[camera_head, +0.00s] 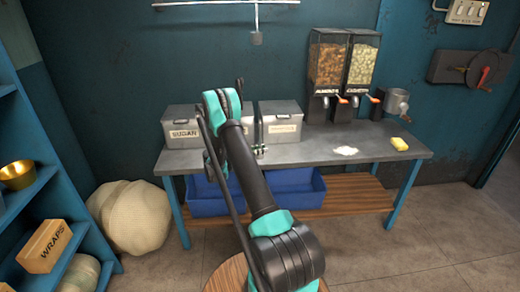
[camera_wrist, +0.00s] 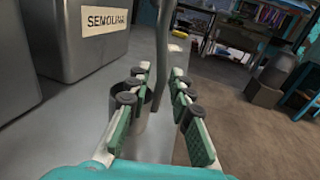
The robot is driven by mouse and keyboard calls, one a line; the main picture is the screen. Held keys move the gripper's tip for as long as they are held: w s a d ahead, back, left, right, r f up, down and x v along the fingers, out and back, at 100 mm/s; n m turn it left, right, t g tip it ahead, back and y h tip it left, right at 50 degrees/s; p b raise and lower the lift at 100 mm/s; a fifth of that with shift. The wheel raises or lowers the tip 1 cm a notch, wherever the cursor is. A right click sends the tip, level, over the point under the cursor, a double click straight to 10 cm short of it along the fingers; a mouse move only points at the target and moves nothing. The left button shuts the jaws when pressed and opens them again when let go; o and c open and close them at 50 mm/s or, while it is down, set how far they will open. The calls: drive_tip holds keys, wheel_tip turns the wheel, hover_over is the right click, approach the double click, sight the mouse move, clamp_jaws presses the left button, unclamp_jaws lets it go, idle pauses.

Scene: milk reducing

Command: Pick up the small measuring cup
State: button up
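My gripper (camera_wrist: 168,90) is open, with its green-padded fingers spread apart, low over the grey metal table. A small grey metal cup (camera_wrist: 143,112), which looks like the measuring cup, stands on the table, partly hidden behind the left fingers. A tall thin dark handle (camera_wrist: 163,50) rises from beside it and lies between the two sets of fingers in the picture. I cannot tell whether any finger touches it. In the head view my gripper (camera_head: 259,150) shows small at the table's front, and my arm hides the cup.
The SEMOLINA bin (camera_wrist: 92,35) stands left of my gripper. The SUGAR bin (camera_head: 183,134) and another bin (camera_head: 281,128) stand on the table (camera_head: 320,151). Dispensers (camera_head: 343,75), white powder (camera_head: 345,150) and a yellow block (camera_head: 399,144) are to the right. Blue crates (camera_head: 300,190) sit below.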

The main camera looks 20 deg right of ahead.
clamp_jaws()
